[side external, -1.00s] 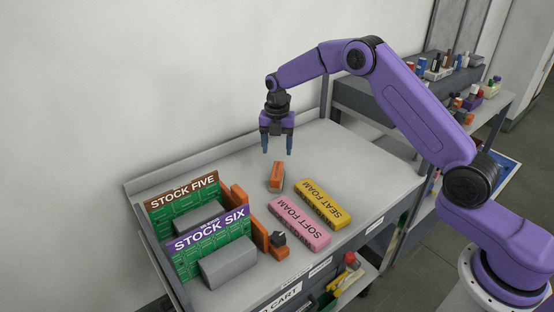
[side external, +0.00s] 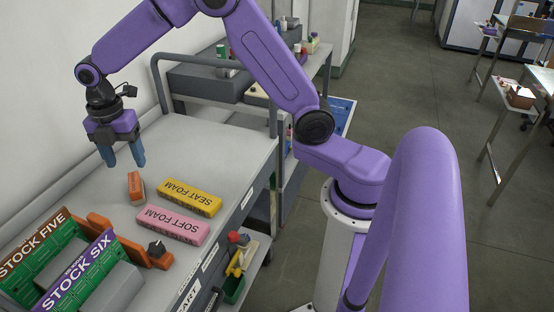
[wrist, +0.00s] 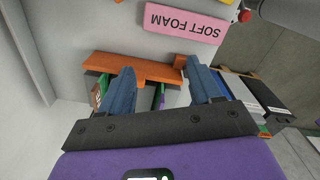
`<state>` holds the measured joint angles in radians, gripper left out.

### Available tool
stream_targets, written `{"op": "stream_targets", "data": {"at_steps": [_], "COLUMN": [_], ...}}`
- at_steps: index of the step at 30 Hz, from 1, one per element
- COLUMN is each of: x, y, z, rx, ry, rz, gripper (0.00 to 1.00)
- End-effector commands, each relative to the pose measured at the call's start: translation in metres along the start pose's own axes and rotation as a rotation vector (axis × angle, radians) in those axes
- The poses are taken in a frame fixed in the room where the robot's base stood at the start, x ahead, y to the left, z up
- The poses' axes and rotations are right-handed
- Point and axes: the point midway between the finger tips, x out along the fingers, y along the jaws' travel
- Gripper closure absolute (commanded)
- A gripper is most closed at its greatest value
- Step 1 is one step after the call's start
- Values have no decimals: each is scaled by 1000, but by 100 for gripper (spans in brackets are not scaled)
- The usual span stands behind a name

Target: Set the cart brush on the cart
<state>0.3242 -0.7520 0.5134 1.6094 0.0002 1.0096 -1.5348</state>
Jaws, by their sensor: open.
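A small orange block with a greyish lower part (side external: 136,187) sits on the grey cart top (side external: 215,147); it may be the cart brush, but its bristles are too small to make out. My gripper (side external: 123,162) points down above and just behind this block, apart from it, with its two blue fingers spread and nothing between them. In the wrist view the open fingers (wrist: 160,68) frame an orange bar (wrist: 130,66) and part of the stock bins beyond. I cannot make out the small block in that view.
Green STOCK FIVE (side external: 35,255) and STOCK SIX (side external: 80,280) panels stand in front. The cart's back area is clear.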

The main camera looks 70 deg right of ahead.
Motion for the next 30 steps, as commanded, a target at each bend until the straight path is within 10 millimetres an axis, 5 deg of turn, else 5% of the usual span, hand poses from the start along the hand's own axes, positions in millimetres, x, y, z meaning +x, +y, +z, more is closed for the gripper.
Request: {"op": "stream_targets", "data": {"at_steps": [6,12,21,25,30], "x": [-27,-40,-40,-35,-31], "y": [-77,-157,-279,-315,-337], "z": [-44,-67,-71,-65,-60], "rx": [210,408,698,792,856], "ry": [4,11,22,24,25], "rz": [8,11,9,6,4], "gripper": [36,36,36,36,36]}}
